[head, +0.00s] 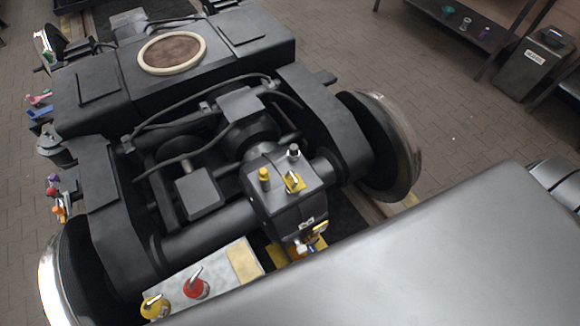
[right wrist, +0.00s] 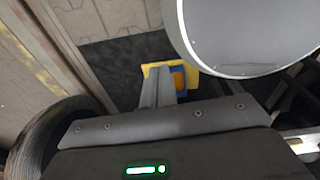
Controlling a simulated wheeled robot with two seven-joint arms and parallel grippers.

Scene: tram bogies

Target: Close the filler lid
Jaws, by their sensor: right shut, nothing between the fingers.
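A dark gearbox (head: 285,208) sits mid-bogie in the head view. Its top carries a yellow cap (head: 264,175), a dark knob (head: 293,152) and a small yellow part with a pale lever (head: 294,183). A yellow flap-like part (head: 319,230) shows on its front side; I cannot tell which of these is the filler lid. My right gripper (right wrist: 160,75) is shut and empty in the right wrist view, with a yellow piece (right wrist: 151,68) behind its fingertips. My left gripper is not in view.
A pale plate (head: 220,278) bears a red (head: 196,288) and a yellow (head: 154,306) knob with levers. Wheels stand right (head: 385,145) and left (head: 62,270). A large grey rounded body (right wrist: 245,35) crowds the wrist view's upper right.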

